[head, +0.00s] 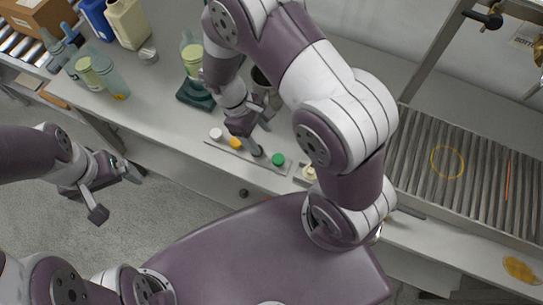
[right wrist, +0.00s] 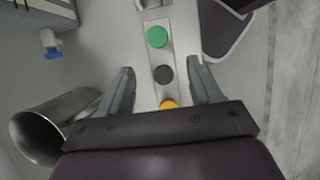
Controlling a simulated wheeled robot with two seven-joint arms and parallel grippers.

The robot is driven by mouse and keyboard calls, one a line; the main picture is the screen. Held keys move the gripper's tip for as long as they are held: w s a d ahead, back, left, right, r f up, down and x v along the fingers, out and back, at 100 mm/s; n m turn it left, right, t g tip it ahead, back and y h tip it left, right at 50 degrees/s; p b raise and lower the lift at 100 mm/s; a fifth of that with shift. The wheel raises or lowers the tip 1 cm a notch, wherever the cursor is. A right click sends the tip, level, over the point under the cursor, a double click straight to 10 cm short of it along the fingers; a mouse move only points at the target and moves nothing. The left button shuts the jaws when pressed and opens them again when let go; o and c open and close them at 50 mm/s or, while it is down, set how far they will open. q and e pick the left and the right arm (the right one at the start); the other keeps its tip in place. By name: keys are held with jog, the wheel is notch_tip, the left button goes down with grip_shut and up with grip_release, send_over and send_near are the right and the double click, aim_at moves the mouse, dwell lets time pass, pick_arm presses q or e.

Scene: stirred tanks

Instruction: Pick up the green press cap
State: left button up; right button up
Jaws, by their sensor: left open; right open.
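The green press cap (head: 278,160) sits at the right part of a narrow grey strip (head: 212,142) near the bench's front edge. In the right wrist view the green cap (right wrist: 157,37) is ahead of my fingertips, with a dark cap (right wrist: 163,74) and a yellow cap (right wrist: 168,104) nearer. My right gripper (head: 266,130) is open and empty over the strip, left of the green cap; in its wrist view the jaws (right wrist: 160,68) flank the dark cap. Height above the strip is unclear. My left gripper (head: 115,195) is open and empty, off the bench's front.
A white cap (head: 216,134) is at the strip's left end. Bottles (head: 128,22) and a green-based vessel (head: 194,95) stand left. A ribbed grey surface (head: 415,150) lies right.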

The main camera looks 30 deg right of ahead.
aim_at(277, 158)
jog(key=x, duration=0.2)
jog(key=p+x, duration=0.1)
jog(key=x, duration=0.2)
jog(key=p+x, duration=0.1)
jog(key=x, duration=0.2)
jog(key=shift+s+d, duration=0.3)
jog(key=shift+d, duration=0.15)
jog(key=shift+s+d+f, duration=0.1)
jog(key=shift+f, duration=0.25)
jog(key=c, duration=1.1)
